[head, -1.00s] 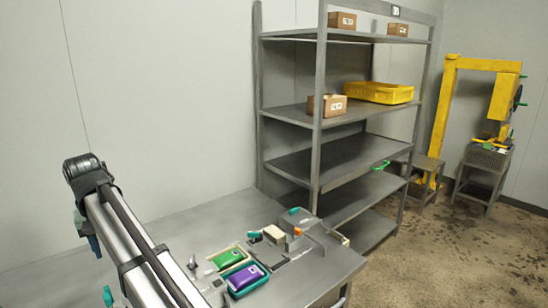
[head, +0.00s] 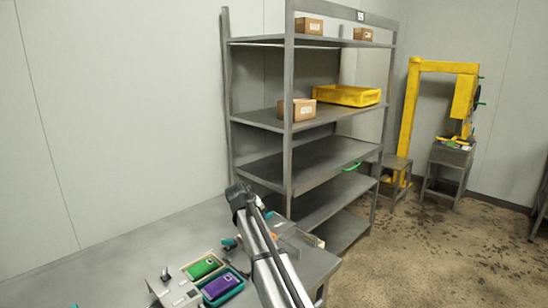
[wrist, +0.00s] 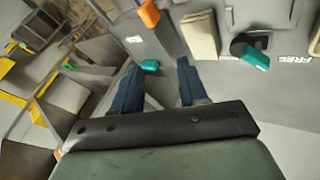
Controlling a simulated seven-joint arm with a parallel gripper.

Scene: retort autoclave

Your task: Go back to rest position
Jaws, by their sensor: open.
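My gripper (wrist: 158,84) shows in the wrist view as two dark blue fingers, spread apart, with nothing held between them. A small teal piece (wrist: 149,65) shows beyond the gap, apart from the fingers. In the head view my arm rises from the bottom edge over the right part of the metal table (head: 150,248); my fingers cannot be made out there. A green pack (head: 204,267) and a purple pack (head: 220,286) lie in trays on the table, left of my arm.
A cream block (wrist: 200,35), an orange piece (wrist: 149,13) and a teal-handled part (wrist: 252,56) are close by in the wrist view. A metal shelf rack (head: 289,120) with boxes and a yellow crate (head: 347,96) stands behind the table. Floor is open at right.

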